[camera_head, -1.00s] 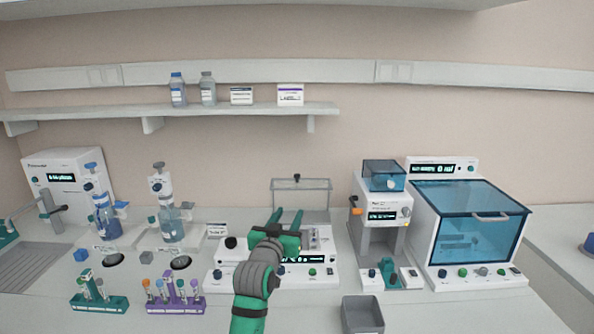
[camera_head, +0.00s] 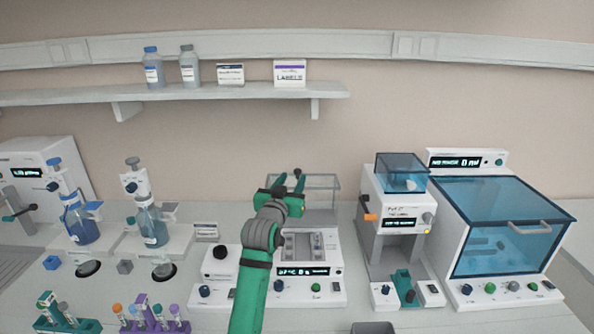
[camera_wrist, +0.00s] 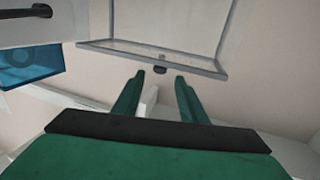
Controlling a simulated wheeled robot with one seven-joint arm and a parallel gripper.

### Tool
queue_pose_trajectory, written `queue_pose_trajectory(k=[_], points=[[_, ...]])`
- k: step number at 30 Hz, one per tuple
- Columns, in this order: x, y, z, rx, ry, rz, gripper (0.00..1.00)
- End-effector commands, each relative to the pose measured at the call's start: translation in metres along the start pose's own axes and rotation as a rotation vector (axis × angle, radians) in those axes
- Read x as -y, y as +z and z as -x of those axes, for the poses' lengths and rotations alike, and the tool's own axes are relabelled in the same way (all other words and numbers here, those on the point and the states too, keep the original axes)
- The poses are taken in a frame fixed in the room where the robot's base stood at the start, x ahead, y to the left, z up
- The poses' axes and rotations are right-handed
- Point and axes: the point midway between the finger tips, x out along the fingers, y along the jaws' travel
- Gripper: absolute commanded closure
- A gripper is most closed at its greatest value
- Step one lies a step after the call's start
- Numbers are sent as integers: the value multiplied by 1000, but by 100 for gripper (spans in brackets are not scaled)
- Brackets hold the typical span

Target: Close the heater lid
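The heater (camera_head: 325,287) is a white unit with a lit display, a dark knob and tubes in a block on its top. Its clear, grey-framed lid (camera_head: 325,202) stands raised at the back of the unit. The lid also shows in the wrist view (camera_wrist: 150,47), with a small dark knob (camera_wrist: 159,70) on its edge. My gripper (camera_head: 291,180) is open and empty at the lid's upper edge. In the wrist view, my two fingertips (camera_wrist: 159,75) are on either side of the knob, apart from it; whether they are level with it in depth is unclear.
A white machine with a blue box (camera_head: 402,173) stands right of the heater, beside a blue-windowed cabinet (camera_head: 500,228). Bottles on stands (camera_head: 152,226) and tube racks (camera_head: 155,327) are left. A shelf (camera_head: 200,95) hangs above. A grey bin (camera_head: 373,328) is in front.

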Motion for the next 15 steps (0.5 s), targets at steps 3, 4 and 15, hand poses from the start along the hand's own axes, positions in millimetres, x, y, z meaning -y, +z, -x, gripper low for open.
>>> queue_pose_trajectory(k=[3, 4, 15], points=[[-1, 0, -23, 1, 1, -1, 62], [0, 0, -28, 1, 1, -1, 62], [1, 0, -67, 0, -1, 0, 62]])
